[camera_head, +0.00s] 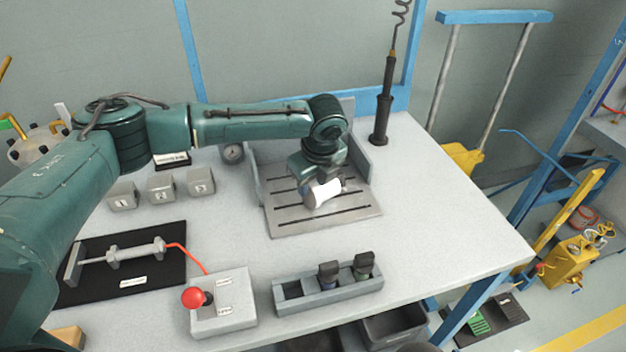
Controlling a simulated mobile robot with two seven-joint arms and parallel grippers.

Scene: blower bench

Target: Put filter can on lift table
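My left gripper (323,193) is at the end of the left arm, low over a grey slotted plate (345,219) on the bench. A small white and grey shape shows at its end; I cannot tell whether this is the gripper itself or a held can. The fingertips are not clear. No filter can is clearly identifiable. A yellow cart (463,158) with a tall blue-topped handle stands behind the bench at right; it may be the lift table, and its top is mostly hidden. My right gripper is not in view.
Numbered grey blocks (161,189) stand at left on the bench. In front are a black mat with a syringe-like device (122,252), a red-button box (223,303) and a rack (332,291) with two dark-topped pieces. A dark upright tool (384,105) stands behind. The bench's right side is clear.

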